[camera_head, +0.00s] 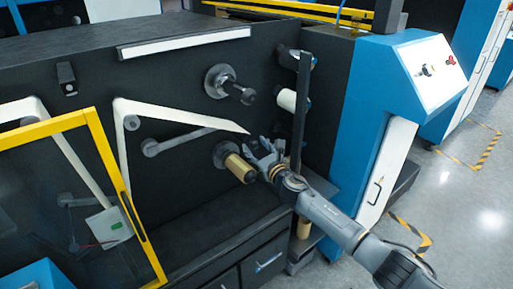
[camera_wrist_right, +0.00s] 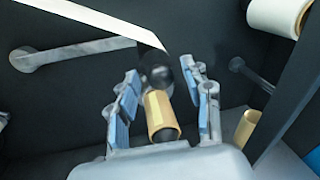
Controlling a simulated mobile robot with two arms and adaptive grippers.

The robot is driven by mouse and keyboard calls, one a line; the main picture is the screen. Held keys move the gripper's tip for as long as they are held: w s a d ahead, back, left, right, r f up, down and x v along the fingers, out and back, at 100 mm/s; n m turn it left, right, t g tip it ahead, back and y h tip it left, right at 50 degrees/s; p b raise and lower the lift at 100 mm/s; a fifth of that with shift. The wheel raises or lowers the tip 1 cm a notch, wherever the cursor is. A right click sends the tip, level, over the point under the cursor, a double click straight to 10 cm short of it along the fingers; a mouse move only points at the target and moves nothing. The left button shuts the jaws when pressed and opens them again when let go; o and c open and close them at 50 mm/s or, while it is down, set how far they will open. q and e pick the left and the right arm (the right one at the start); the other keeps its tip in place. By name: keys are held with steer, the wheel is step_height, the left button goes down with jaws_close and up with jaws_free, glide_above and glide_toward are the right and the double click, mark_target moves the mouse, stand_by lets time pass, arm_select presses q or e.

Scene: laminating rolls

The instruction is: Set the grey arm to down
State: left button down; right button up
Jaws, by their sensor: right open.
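The grey arm (camera_head: 180,141) is on the dark machine face, left of my right gripper. It lies nearly level, its right end slightly higher than its round left end. A white film strip passes just above it. It also shows at upper left in the right wrist view (camera_wrist_right: 68,52), where the strip hides its right end. My right gripper (camera_head: 262,148) is open, with nothing seen held, beside a gold core (camera_head: 240,168) on a dark spindle. In the wrist view the core (camera_wrist_right: 161,115) appears between the open fingers (camera_wrist_right: 160,78); touching cannot be told. My left gripper is out of view.
A dark vertical post (camera_head: 301,115) stands close right of my gripper, with a white roll (camera_head: 290,99) beside it. A black spindle (camera_head: 232,88) juts out above. The yellow-framed clear guard (camera_head: 104,160) is at left. A blue control cabinet (camera_head: 370,90) stands at right.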

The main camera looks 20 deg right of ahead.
steer(key=shift+c, duration=0.4)
jaws_close()
steer(key=f+m+b, duration=0.1)
steer(key=f, duration=0.2)
steer(key=a+f+m+b, duration=0.1)
steer(key=f+b, duration=0.1)
steer(key=f, duration=0.2)
steer(key=f+m+b, duration=0.2)
steer(key=f, duration=0.1)
steer(key=shift+s+a+f+g, duration=0.2)
steer(key=shift+s+a+g, duration=0.1)
steer(key=shift+a+g, duration=0.1)
